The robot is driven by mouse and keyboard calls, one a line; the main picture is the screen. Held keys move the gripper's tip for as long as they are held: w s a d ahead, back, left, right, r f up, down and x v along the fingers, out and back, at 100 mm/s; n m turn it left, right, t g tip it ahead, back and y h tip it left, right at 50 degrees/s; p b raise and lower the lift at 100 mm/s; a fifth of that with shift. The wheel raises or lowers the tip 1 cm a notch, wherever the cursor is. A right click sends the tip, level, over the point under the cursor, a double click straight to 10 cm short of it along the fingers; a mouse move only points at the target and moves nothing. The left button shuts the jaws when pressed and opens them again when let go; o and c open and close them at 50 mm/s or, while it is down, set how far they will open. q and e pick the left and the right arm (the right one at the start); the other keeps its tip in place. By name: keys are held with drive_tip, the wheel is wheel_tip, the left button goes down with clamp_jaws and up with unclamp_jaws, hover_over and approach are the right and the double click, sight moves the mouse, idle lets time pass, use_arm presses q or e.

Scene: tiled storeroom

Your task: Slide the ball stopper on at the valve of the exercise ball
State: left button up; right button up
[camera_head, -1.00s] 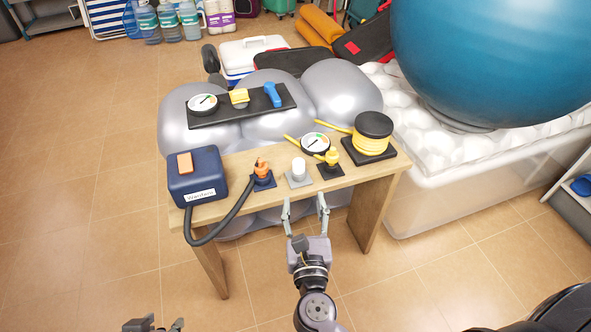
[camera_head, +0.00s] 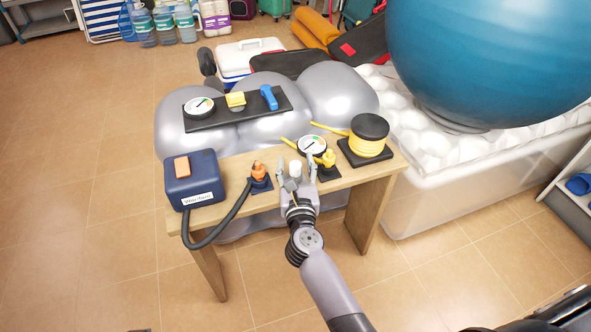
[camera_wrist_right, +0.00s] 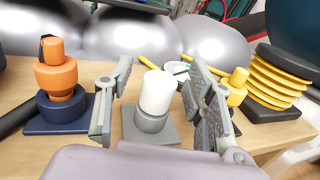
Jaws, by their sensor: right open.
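A white cylinder on a grey square base, likely the stopper, stands upright on the wooden table in the head view (camera_head: 295,167) and the right wrist view (camera_wrist_right: 157,92). My right gripper (camera_head: 297,178) is open, with one finger on each side of this piece. In the right wrist view the gripper's fingers (camera_wrist_right: 160,112) stand apart from the white piece, with a gap on both sides. The large blue exercise ball (camera_head: 490,60) rests at the upper right; I cannot make out its valve. Only a dark sliver of my left gripper (camera_head: 140,330) shows at the bottom edge.
An orange-topped fitting (camera_head: 258,173) stands left of the white piece, beside a blue pump box (camera_head: 192,180). A yellow fitting (camera_head: 328,160), a gauge (camera_head: 312,146) and a yellow coil (camera_head: 366,140) stand to the right.

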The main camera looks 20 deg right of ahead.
drive_tip(key=shift+c, duration=0.3)
drive_tip(key=c, duration=1)
drive_tip(key=shift+r, duration=0.1)
